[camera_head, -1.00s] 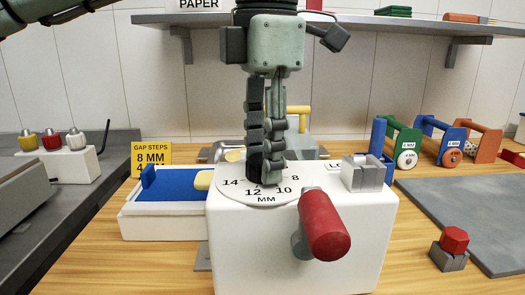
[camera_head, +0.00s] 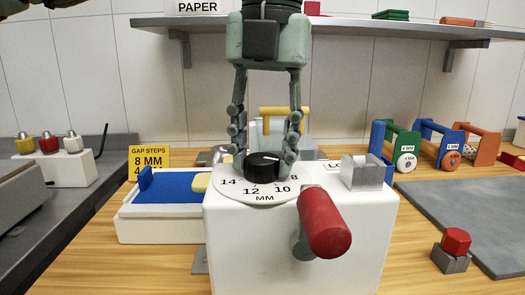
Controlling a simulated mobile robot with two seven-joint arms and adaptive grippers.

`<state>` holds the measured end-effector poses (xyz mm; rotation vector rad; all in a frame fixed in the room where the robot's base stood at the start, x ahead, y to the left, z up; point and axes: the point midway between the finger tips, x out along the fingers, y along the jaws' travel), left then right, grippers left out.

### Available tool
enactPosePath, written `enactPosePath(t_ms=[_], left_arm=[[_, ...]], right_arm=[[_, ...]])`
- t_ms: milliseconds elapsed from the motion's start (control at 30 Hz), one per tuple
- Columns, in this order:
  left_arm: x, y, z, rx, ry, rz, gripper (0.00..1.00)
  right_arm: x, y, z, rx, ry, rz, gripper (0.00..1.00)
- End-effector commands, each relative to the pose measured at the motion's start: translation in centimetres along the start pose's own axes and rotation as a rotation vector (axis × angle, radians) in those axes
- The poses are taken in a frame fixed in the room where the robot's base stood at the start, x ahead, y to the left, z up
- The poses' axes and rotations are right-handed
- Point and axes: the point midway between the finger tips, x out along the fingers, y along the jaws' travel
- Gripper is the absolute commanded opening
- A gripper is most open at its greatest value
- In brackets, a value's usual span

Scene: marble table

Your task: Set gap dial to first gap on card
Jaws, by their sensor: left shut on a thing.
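My left gripper (camera_head: 264,163) comes down from above, its two fingers on the left and right sides of the black gap dial knob (camera_head: 263,168), shut on it. The knob sits on a round white scale (camera_head: 237,194) marked 14, 12, 10, 8 and MM, on top of a white machine (camera_head: 300,240). A small pale mark shows on the knob's top, but I cannot tell exactly which number it points to. The yellow card (camera_head: 150,158) behind left reads GAP STEPS, 8 MM first; its lower line is partly hidden. My right gripper is not in view.
A red-handled lever (camera_head: 324,222) juts from the machine's front. A grey metal block (camera_head: 363,172) sits on its top right. A blue-topped tray (camera_head: 160,220) stands left. Green, blue and orange holders (camera_head: 447,142) stand right. A shelf (camera_head: 350,25) runs behind.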

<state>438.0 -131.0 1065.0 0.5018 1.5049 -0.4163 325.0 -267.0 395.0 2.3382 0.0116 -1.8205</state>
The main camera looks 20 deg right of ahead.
Motion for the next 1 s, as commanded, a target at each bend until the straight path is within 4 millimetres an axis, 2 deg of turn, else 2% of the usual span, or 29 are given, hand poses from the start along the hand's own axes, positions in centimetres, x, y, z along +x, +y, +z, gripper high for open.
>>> enactPosePath(t_ms=[400, 1000], left_arm=[[0.0, 0.0, 0.1, -0.261, 0.013, -0.001, 0.11], [-0.1, 0.0, 0.1, -0.331, 0.017, -0.001, 0.11]], right_arm=[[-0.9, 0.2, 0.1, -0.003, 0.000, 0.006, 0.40], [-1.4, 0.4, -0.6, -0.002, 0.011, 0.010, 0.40]])
